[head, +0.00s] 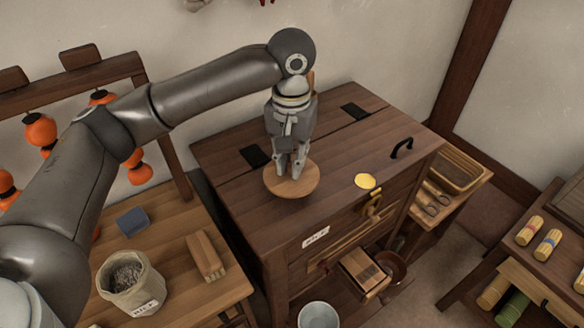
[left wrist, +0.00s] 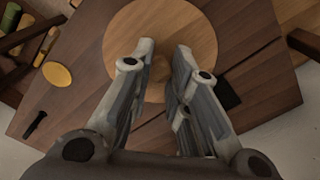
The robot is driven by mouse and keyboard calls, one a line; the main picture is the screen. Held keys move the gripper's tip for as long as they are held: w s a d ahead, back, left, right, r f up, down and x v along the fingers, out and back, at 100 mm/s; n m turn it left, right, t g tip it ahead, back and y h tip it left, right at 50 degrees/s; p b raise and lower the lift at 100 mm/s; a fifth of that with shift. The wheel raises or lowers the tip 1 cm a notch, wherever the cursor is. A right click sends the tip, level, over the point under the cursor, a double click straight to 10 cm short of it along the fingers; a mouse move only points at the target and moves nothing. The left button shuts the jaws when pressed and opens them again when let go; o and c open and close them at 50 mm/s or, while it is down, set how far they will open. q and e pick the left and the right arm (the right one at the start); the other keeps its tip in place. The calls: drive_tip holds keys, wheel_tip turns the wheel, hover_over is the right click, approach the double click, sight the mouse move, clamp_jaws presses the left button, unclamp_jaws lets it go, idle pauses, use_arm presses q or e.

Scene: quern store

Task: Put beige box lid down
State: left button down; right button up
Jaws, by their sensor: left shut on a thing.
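The beige box lid (head: 308,183) is a round, light wooden disc over the top of the dark wooden chest (head: 235,188), near its front left part. My left gripper (head: 290,170) points down at the middle of the lid. In the left wrist view, the fingers (left wrist: 165,58) stand on either side of a small knob at the centre of the lid (left wrist: 165,22), shut on it. The lid looks about level. I cannot tell whether it touches the chest top or hangs just above it. My right gripper is not in view.
A yellow disc (head: 365,181) lies on the chest top to the right, near a black handle (head: 402,148). A sack (head: 128,276), a blue block (head: 132,221) and wooden bars (head: 206,256) are on the left table. A metal bucket (head: 318,315) stands below.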

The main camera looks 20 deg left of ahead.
use_arm(q)
drive_tip(key=f, duration=0.1)
drive_tip(key=f+p, duration=0.1)
drive_tip(key=f, duration=0.1)
drive_tip(key=shift+w+f, duration=0.25)
drive_tip(key=shift+w, duration=0.15)
drive_tip(key=shift+f, duration=0.2)
drive_tip(key=shift+s, duration=0.1)
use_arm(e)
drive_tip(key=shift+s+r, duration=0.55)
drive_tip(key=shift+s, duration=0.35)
use_arm(q)
drive_tip(key=shift+f, duration=0.1)
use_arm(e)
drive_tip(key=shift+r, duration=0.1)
use_arm(q)
drive_tip(key=c, duration=1.4)
unclamp_jaws()
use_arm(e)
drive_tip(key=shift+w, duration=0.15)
